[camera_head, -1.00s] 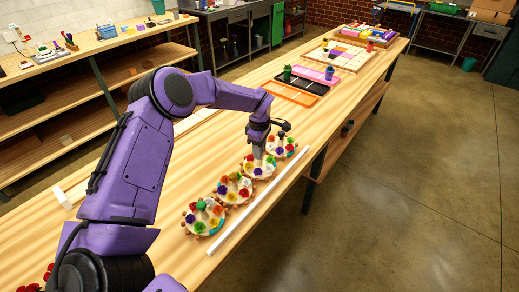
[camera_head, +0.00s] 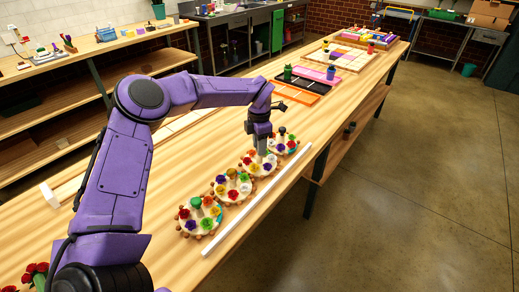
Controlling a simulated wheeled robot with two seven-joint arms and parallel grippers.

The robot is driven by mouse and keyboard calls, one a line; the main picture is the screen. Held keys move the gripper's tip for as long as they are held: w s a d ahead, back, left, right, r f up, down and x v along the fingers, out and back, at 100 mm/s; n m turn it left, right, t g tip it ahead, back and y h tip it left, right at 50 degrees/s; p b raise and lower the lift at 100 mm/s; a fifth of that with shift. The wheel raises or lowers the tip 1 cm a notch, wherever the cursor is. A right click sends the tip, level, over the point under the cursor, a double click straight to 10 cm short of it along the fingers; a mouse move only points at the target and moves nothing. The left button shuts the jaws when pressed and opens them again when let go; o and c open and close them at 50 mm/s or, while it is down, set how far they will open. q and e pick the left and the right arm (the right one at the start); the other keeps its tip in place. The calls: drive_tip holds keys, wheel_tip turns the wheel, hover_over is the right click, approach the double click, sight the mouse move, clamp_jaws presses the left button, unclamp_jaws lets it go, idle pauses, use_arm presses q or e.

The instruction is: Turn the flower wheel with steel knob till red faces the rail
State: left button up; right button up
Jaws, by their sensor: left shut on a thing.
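Several round flower wheels stand in a slanting row on the wooden table, each with coloured flowers around a central knob. My left gripper (camera_head: 262,150) points down over the middle of the third wheel from the front (camera_head: 263,166) and is shut on its knob, which the fingers mostly hide. This wheel shows yellow, red, purple and orange flowers. The second wheel (camera_head: 233,189) has a brownish knob. The farthest wheel (camera_head: 284,146) has a dark knob. The white rail (camera_head: 256,200) runs along their right side. My right gripper is out of view.
Red flowers (camera_head: 37,275) are at the lower left. The table's right edge lies just past the rail, with open floor beyond.

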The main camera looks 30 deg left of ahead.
use_arm(q)
drive_tip(key=n+b, duration=0.2)
drive_tip(key=n, duration=0.1)
drive_tip(key=shift+f+n, duration=0.2)
drive_tip(key=shift+n, duration=0.1)
drive_tip(key=n+b, duration=0.2)
drive_tip(key=n, duration=0.1)
drive_tip(key=shift+n+b, duration=0.3)
drive_tip(key=n+b, duration=0.4)
drive_tip(key=n, duration=0.2)
drive_tip(key=shift+n+b, duration=0.3)
drive_tip(key=shift+b, duration=0.05)
drive_tip(key=n+b, duration=0.2)
drive_tip(key=n, duration=0.1)
drive_tip(key=shift+b, duration=0.4)
drive_tip(key=n+b, duration=0.3)
drive_tip(key=n, duration=0.1)
drive_tip(key=n+b, duration=0.3)
drive_tip(key=n, duration=0.1)
drive_tip(key=shift+r+n+b, duration=0.15)
drive_tip(key=shift+n+b, duration=0.5)
drive_tip(key=shift+n, duration=0.25)
